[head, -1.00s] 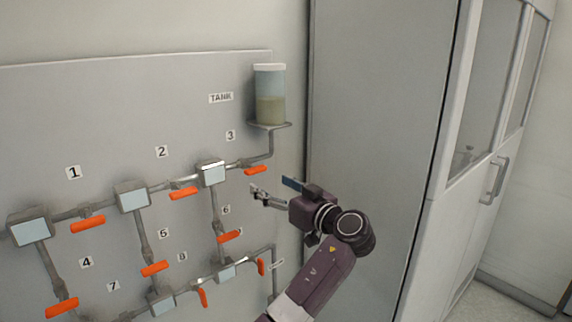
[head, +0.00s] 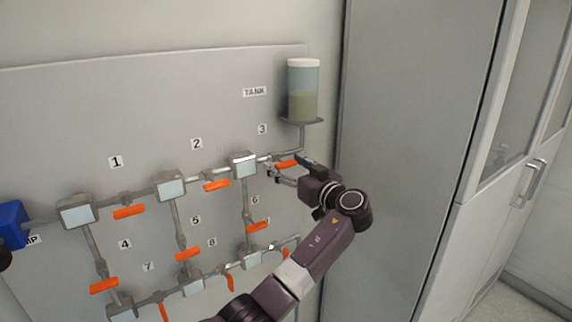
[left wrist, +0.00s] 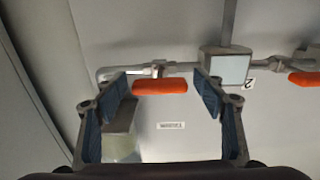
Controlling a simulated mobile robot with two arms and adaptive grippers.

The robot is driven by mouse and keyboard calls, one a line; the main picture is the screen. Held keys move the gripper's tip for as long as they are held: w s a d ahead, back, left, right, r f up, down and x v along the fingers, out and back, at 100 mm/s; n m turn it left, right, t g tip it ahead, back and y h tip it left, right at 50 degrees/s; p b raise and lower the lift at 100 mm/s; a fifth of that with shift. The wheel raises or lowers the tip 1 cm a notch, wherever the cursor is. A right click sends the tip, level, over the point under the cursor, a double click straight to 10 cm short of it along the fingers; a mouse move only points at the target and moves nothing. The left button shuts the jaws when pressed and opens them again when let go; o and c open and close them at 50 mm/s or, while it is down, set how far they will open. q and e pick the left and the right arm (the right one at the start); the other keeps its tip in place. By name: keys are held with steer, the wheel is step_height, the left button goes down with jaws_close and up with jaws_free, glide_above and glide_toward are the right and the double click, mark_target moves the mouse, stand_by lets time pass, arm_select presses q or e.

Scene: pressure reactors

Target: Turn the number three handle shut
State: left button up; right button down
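The number three handle (head: 287,164) is a short orange lever on the pipe below the label 3 (head: 262,129). It lies along the near-level pipe. My left gripper (head: 289,168) is open at this handle, its fingers pointing at the panel. In the left wrist view the orange handle (left wrist: 160,87) shows between the two spread blue-padded fingers of the open left gripper (left wrist: 161,78), with a gap on both sides. In the head view the fingers partly overlap the handle's right end. My right gripper is not in view.
The grey panel (head: 60,110) carries pipes, junction boxes and several other orange handles, including the number two handle (head: 217,186). The tank (head: 303,92) stands just above the left gripper. A tall grey cabinet (head: 420,130) is to the right. A blue block (head: 12,225) is at far left.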

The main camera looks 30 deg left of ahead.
arm_select(q)
steer(key=c, duration=1.1)
steer(key=shift+c, duration=0.2)
